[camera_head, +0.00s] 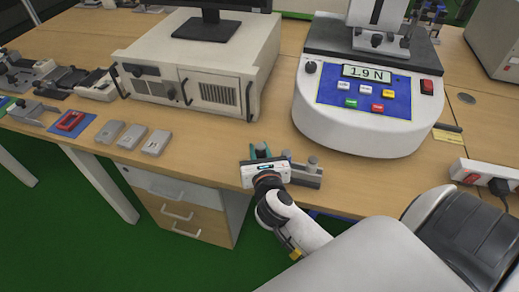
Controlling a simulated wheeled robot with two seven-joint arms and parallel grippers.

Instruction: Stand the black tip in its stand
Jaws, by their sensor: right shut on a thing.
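My right gripper (260,151) reaches in from the lower right to the table's front edge. Its teal fingers are shut on a small dark piece, taken as the black tip, which is mostly hidden by the fingers and the gripper body. A low grey metal stand (308,175) lies along the table edge, just right of the gripper and partly behind it. Two grey round-topped pieces (312,162) stand upright on it. Whether the held tip touches the stand cannot be told from here. My left gripper is not in view.
A white force tester (355,137) with a display reading 1.9 N stands behind the stand. A white computer case (190,80) is at the back left. Several grey blocks (132,136) lie left. A power strip (485,176) is at the right edge.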

